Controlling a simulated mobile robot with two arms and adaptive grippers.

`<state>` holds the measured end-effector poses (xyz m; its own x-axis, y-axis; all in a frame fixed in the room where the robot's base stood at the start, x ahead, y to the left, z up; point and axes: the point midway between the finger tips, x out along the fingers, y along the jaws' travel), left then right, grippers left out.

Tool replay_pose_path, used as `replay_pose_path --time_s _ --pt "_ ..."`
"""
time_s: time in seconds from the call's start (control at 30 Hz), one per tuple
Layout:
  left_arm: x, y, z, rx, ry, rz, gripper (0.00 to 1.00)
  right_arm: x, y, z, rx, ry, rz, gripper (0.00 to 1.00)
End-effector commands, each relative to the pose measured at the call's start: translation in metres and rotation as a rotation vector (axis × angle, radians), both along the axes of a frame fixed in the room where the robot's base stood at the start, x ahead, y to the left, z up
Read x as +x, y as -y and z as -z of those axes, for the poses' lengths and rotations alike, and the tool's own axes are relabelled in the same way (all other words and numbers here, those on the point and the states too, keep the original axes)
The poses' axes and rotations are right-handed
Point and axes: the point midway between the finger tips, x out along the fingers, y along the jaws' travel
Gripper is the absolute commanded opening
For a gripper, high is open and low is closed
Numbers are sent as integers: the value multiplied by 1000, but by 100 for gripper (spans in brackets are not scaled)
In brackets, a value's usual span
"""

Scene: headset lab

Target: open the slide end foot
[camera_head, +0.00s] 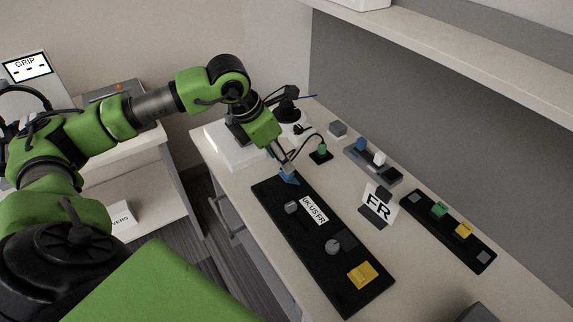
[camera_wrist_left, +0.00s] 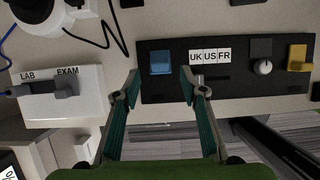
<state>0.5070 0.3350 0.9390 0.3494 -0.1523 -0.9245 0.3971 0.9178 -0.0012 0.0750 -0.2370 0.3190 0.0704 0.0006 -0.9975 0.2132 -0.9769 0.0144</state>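A long black board (camera_head: 268,200) lies on the bench. At its far end is a blue block (camera_head: 289,181), which also shows in the left wrist view (camera_wrist_left: 160,62). Beside the UK US FR label (camera_head: 314,210) is a grey slider knob (camera_head: 291,207), seen again in the left wrist view (camera_wrist_left: 203,91). A round knob (camera_head: 333,246) and a yellow block (camera_head: 362,275) are nearer. My left gripper (camera_wrist_left: 159,82) is open, fingers on either side of the blue block in its wrist view; contact cannot be told. My right gripper is out of view.
A second black board (camera_head: 450,233) with green and yellow blocks, an FR card (camera_head: 378,205) and a grey stand (camera_head: 374,166) stand toward the wall. A white LAB/EXAM box (camera_wrist_left: 60,105) and a cabled black-and-green plug (camera_head: 321,153) are near the left gripper. A shelf (camera_head: 450,55) overhangs the bench.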

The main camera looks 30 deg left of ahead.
Motion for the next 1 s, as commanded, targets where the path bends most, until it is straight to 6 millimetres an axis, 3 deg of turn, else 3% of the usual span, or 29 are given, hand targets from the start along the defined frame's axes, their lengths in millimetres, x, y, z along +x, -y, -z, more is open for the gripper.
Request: replay_pose_path --time_s 0.1,0.3,0.67,0.7,0.83,1.0 --pt "8 4 21 -2 -3 0 39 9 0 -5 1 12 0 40" --pt "16 7 42 0 0 -1 39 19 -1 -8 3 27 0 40" --pt "19 8 49 0 1 0 39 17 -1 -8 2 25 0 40" --pt "19 8 49 0 1 0 36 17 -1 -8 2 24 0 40" --pt "19 8 49 0 1 0 3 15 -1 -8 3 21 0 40" --pt "19 8 48 0 0 0 0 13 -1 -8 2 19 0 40"
